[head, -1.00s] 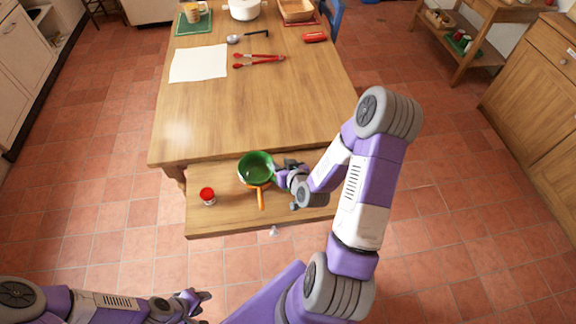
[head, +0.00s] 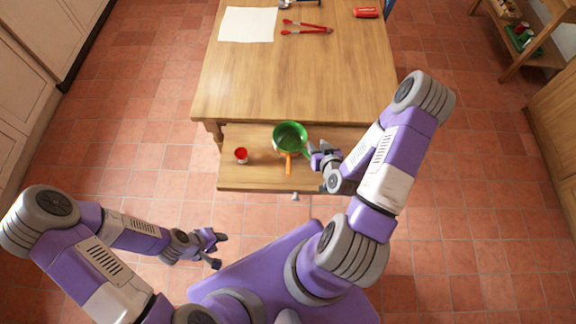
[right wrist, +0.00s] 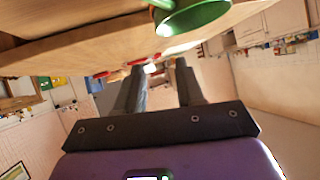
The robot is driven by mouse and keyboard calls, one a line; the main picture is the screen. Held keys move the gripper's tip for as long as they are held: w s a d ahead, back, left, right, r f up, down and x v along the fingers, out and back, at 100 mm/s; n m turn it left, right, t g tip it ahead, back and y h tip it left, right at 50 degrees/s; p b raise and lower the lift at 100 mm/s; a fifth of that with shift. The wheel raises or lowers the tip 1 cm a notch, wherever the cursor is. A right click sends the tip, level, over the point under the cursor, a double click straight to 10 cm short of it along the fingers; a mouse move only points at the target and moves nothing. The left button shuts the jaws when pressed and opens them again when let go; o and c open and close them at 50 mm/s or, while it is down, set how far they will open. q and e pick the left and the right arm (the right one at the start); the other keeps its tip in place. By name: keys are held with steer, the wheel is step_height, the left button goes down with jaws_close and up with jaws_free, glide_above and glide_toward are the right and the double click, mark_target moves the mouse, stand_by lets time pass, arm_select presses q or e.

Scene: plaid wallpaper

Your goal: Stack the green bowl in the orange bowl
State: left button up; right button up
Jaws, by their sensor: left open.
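The green bowl (head: 290,134) is over the orange bowl in the open drawer in the head view, its green handle pointing down-right towards my right gripper. The orange bowl is mostly hidden beneath it; its orange handle (head: 289,165) points towards me. I cannot tell whether the green bowl is fully seated. My right gripper (head: 316,156) is beside the green handle. In the right wrist view its fingers (right wrist: 162,80) are apart with nothing between them, and the green bowl (right wrist: 195,17) is above them. My left gripper (head: 219,251) is open and empty, in front of the drawer.
A red-topped can (head: 241,155) stands left of the bowls in the drawer (head: 240,178). The table (head: 290,85) behind holds a white sheet (head: 248,24), red tongs (head: 306,27) and a red object (head: 366,13). The drawer's left front is clear.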

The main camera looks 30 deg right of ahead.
steer(key=s+a+f+n+g+y, duration=0.1)
steer(key=a+f+g+y, duration=0.2)
steer(key=a, duration=0.4)
steer(key=s+a+f+g+y, duration=0.1)
steer(key=a+f+g+y, duration=0.1)
steer(key=a+f, duration=0.35)
steer(key=s+a+g+y, duration=0.1)
steer(key=s+a+g, duration=0.5)
steer(key=a, duration=0.5)
steer(key=shift+s+f+n+y, duration=0.15)
steer(key=shift+s+n+y, duration=0.15)
steer(key=shift+s, duration=0.7)
